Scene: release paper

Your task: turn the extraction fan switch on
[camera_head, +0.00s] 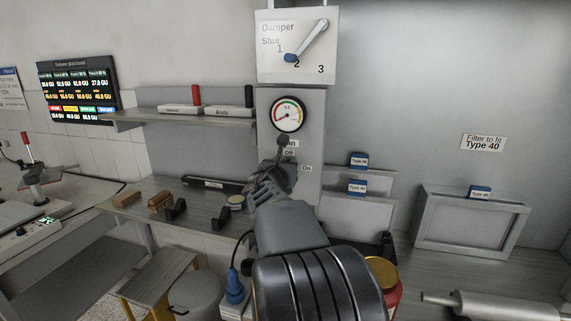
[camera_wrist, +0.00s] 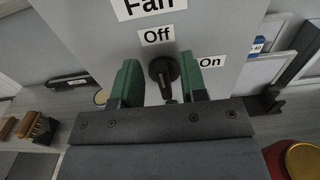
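The fan switch is a dark rotary knob (camera_wrist: 164,72) on the grey panel (camera_wrist: 216,22), below the "Fan" and "Off" labels and left of the "On" label. Its pointer looks close to vertical; I cannot tell its exact setting. My gripper (camera_wrist: 160,80) has its two green fingers apart, one on each side of the knob, with gaps showing. In the head view my gripper (camera_head: 274,168) is in front of the panel, just below the gauge, and hides the knob.
A round gauge (camera_head: 288,114) and the damper lever (camera_head: 306,42) sit above on the panel. A shelf (camera_head: 180,119) is to the left. Framed filters (camera_head: 471,222) stand at the right. A red container with a yellow lid (camera_head: 383,272) is at the lower right.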

